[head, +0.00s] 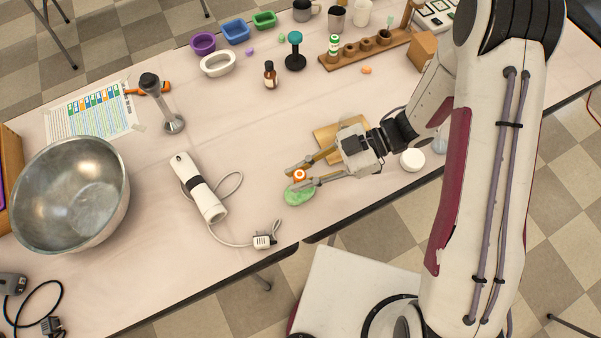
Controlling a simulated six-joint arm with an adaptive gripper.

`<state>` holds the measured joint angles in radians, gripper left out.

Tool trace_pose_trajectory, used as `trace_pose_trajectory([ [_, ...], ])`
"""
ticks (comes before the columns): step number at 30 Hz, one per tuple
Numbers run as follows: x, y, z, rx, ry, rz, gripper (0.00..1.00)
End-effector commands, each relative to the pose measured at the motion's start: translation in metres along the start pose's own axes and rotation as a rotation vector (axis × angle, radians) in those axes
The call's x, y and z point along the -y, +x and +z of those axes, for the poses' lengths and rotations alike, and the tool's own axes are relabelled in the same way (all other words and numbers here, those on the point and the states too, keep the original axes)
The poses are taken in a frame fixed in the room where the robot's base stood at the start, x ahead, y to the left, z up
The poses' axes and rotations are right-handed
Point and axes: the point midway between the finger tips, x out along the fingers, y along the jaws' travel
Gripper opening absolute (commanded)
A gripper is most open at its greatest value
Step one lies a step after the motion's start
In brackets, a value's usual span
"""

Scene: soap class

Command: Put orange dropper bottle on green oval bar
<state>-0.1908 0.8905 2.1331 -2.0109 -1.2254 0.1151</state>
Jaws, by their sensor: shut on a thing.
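The orange dropper bottle (300,175) shows as a small orange top with a pale centre between the fingertips of my gripper (302,177). My gripper is shut on it. The green oval bar (298,197) lies on the table just below the bottle in the head view, partly covered by the lower finger. The bottle appears over the bar's upper edge; I cannot tell whether it touches the bar. The bottle's lower body is hidden by the fingers and the view from above.
A white stick blender (200,188) with its cord and plug (262,241) lies to the left. A tan board (328,148) is beside my gripper, and a white round jar (412,159) is to the right. A large metal bowl (70,195) stands far left.

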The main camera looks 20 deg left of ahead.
Motion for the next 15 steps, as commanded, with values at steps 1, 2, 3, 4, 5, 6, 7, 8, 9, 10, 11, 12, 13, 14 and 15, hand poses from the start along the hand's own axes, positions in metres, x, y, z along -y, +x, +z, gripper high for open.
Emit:
trace_pose_trajectory([
  [1,0.0000,0.0005,0.0011,0.000,0.001,0.000,0.03],
  [2,0.0000,0.0007,0.0017,0.000,0.001,0.000,0.03],
  [3,0.0000,0.0010,0.0024,0.000,0.001,0.000,0.03],
  [4,-0.0001,0.0008,0.0021,0.000,0.000,0.000,0.26],
  [5,-0.0001,0.0008,0.0020,0.000,0.000,0.000,0.34],
  [6,-0.0001,0.0008,0.0020,0.000,0.000,0.000,0.35],
  [7,-0.0001,0.0008,0.0020,0.000,0.000,0.000,0.35],
  [8,-0.0001,0.0008,0.0020,0.000,0.000,0.000,0.35],
  [9,-0.0001,0.0008,0.0020,0.000,0.000,0.000,0.35],
  [10,0.0000,0.0008,0.0020,0.000,0.000,0.000,0.35],
  [11,0.0000,0.0008,0.0020,0.000,0.000,0.000,0.35],
  [12,0.0000,0.0008,0.0019,0.000,0.000,0.000,0.35],
  [13,0.0000,0.0008,0.0019,0.000,0.000,0.000,0.35],
  [14,0.0000,0.0008,0.0019,0.000,0.000,0.000,0.35],
  [15,0.0000,0.0008,0.0018,0.000,0.000,0.000,0.35],
])
